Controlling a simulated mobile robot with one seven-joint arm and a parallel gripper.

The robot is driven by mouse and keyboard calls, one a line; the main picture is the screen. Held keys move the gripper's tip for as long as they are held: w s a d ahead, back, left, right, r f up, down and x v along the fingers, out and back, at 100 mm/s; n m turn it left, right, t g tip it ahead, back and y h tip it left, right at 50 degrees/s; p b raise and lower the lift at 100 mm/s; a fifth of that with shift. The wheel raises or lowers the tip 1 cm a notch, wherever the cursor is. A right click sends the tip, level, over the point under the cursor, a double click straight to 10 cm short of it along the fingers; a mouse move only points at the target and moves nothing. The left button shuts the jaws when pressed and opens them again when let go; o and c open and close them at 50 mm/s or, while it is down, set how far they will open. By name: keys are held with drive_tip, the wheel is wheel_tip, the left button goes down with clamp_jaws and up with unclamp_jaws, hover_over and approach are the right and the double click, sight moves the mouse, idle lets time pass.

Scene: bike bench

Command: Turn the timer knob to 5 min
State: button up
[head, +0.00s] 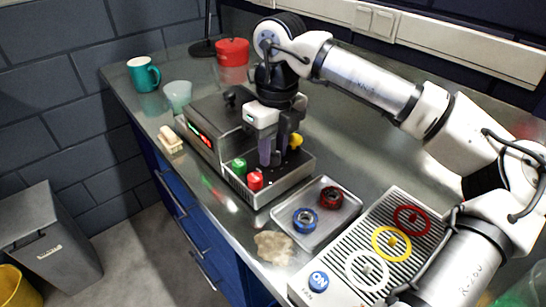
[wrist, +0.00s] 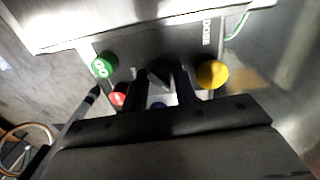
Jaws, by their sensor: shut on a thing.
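The grey bench machine (head: 290,180) stands on the bench with a lit red and green display (head: 200,133) on its side. Its lower deck carries a green button (head: 239,165), a red button (head: 255,181) and a yellow knob (head: 296,141). My gripper (head: 270,158) points down over this deck, between the buttons and the yellow knob. In the wrist view my gripper (wrist: 161,85) has its fingers on both sides of a dark knob (wrist: 160,72), which looks like the timer knob. In the head view the fingers hide that knob, and its setting is unreadable.
A metal tray (head: 341,232) with blue and red ring parts lies in front right of the machine. A teal mug (head: 143,74), pale cup (head: 178,96) and red pot (head: 232,52) stand behind.

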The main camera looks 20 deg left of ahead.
drive_tip(key=m+b, duration=0.2)
drive_tip(key=m, duration=0.1)
drive_tip(key=shift+f+m, duration=0.15)
drive_tip(key=shift+m, duration=0.15)
drive_tip(key=shift+m+b, duration=1.05)
drive_tip(key=shift+m, duration=0.95)
drive_tip(key=shift+r, duration=0.2)
drive_tip(key=o, duration=1)
drive_tip(key=r, duration=0.9)
drive_tip(key=d+r, duration=0.1)
drive_tip(key=r, duration=0.3)
drive_tip(key=shift+w+r, duration=0.1)
drive_tip(key=shift+r, duration=0.3)
